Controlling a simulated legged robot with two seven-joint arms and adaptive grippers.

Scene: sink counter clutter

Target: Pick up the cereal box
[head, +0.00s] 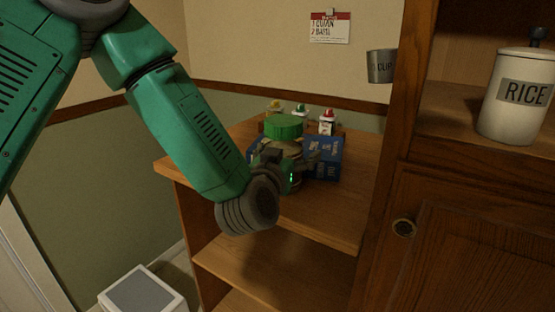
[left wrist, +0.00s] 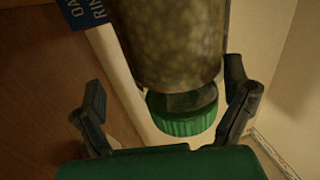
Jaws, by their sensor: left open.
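A blue box (head: 326,158) with pale lettering, which looks like the cereal box, stands on the wooden counter behind my left gripper. Its middle is hidden by the gripper and a jar. A corner of it shows at the top left of the left wrist view (left wrist: 84,12). My left gripper (head: 289,162) is open. In the left wrist view, a jar with a green lid (left wrist: 182,118) appears between the spread fingers (left wrist: 168,98); I cannot tell whether they touch it. The lid also shows above the gripper in the head view (head: 284,127). My right gripper is out of view.
Several small bottles (head: 327,122) stand behind the box by the wall. A wooden cabinet with a white rice canister (head: 516,98) closes off the right. A metal cup (head: 381,66) hangs beside it. The counter front (head: 325,215) is clear.

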